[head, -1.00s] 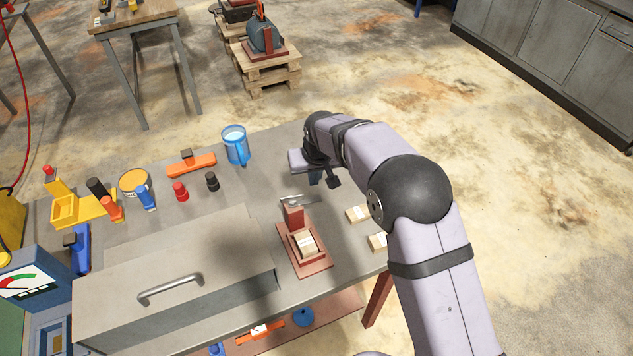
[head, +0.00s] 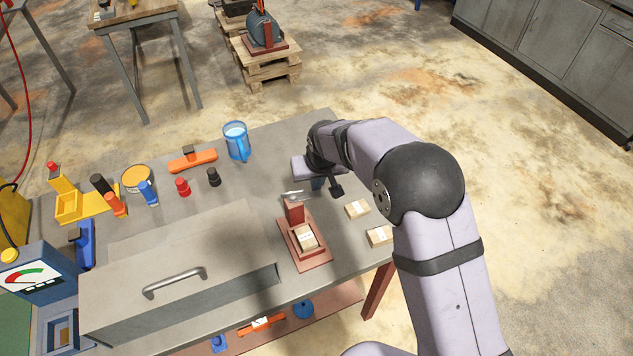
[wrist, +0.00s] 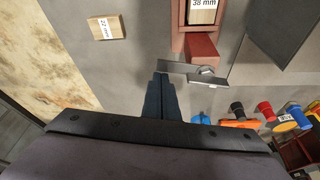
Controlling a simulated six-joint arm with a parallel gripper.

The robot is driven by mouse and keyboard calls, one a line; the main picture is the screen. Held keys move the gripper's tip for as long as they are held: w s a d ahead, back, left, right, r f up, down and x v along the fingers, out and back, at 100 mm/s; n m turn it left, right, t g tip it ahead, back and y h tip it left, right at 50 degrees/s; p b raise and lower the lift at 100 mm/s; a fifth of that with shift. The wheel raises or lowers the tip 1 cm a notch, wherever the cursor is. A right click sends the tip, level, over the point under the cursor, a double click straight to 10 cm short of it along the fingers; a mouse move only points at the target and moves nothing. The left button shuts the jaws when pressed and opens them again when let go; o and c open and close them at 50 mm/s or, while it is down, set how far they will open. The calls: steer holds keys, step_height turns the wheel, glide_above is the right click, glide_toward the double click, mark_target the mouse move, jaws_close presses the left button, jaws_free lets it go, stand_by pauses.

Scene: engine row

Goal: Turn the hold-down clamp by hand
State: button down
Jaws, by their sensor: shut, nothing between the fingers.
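The hold-down clamp is a silver bar (head: 292,193) with a nut, on top of a dark red post (head: 294,212) at the far end of a red fixture (head: 318,256). In the wrist view the clamp bar (wrist: 176,67) reaches left from its nut (wrist: 207,71). A wooden block marked 38 mm (wrist: 203,12) sits in the fixture and also shows in the head view (head: 306,237). My gripper (wrist: 160,84) is shut and empty, its dark fingertips right by the bar's free end. I cannot tell if they touch. In the head view my gripper (head: 318,184) is partly hidden by my wrist.
A wooden block marked 22 mm (wrist: 106,27) and another block (head: 380,235) lie right of the fixture in the head view. A large grey box with a handle (head: 175,282) stands to its left. A blue mug (head: 236,141) and small coloured items stand farther back.

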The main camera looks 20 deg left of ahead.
steer(key=shift+s+d+m+b, duration=0.2)
steer(key=shift+s+m+b, duration=0.05)
steer(key=shift+m+b, duration=0.3)
steer(key=m+b, duration=0.1)
steer(key=s+m+b, duration=0.1)
steer(key=shift+d+f+h+b, duration=0.2)
steer(key=shift+d+h+b, duration=0.15)
steer(key=shift+h, duration=0.05)
steer(key=s+m+h+b, duration=0.1)
steer(key=s+m+b, duration=0.1)
steer(key=m, duration=0.1)
steer(key=s+m+h+b, duration=0.1)
steer(key=s+m+b, duration=0.1)
steer(key=m, duration=0.2)
steer(key=s+m+h+b, duration=0.1)
steer(key=s+m+b, duration=0.1)
steer(key=s+m, duration=0.1)
steer(key=shift+r+m+h+b, duration=0.2)
steer(key=shift+m+h+b, duration=0.15)
steer(key=shift+m, duration=0.3)
steer(key=shift+s, duration=0.1)
